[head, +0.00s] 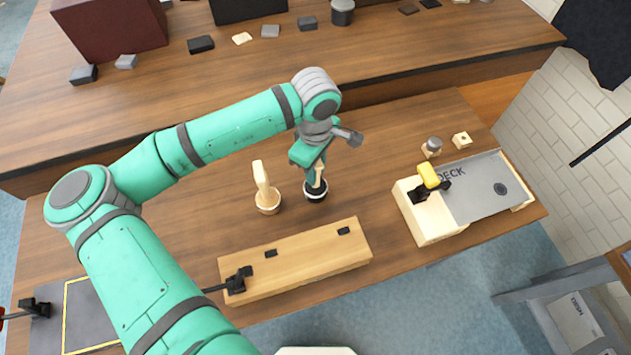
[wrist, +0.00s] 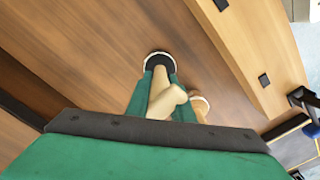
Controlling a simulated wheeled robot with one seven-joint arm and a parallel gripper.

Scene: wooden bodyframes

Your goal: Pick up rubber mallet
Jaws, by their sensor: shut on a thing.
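The rubber mallet (head: 316,195) has a black head with a pale ring and a pale wooden handle. It stands head down on the wooden bench, handle upward. My green gripper (head: 317,172) is above the head, shut on the handle. In the wrist view, the handle (wrist: 160,82) runs between my two fingers (wrist: 160,100), and the black head (wrist: 159,61) shows beyond their tips. I cannot tell whether the head touches the bench.
A pale wooden mallet (head: 267,200) stands close to the left. A long wooden block (head: 300,264) with black fittings lies in front. A grey-topped box (head: 430,217) with a yellow item (head: 428,175) stands right. The bench between mallet and box is clear.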

